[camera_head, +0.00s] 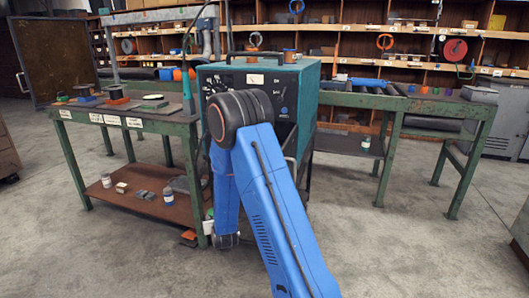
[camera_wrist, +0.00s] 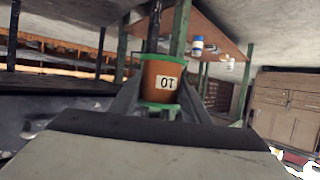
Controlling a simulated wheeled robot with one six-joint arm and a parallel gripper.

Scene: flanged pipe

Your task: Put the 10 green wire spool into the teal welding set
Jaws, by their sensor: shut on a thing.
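The 10 green wire spool (camera_wrist: 160,82) has a copper-brown body, green end flanges and a white label whose "10" reads upside down in the wrist view. My gripper (camera_wrist: 160,95) is shut on it, one finger on each side. In the head view my blue arm hangs down in front of the teal welding set, and I cannot clearly make out the gripper or the spool there. The teal welding set (camera_head: 308,98) is a boxy cabinet with a dark front panel and a top handle. My arm covers part of its front.
A green-framed table (camera_head: 152,118) stands at left, with spools on top and bottles on its lower shelf (camera_head: 150,200). A green workbench (camera_head: 370,100) stands at right. Shelving (camera_head: 350,45) lines the back. Small objects sit on the welding set's top. Open floor (camera_head: 400,255) lies in front.

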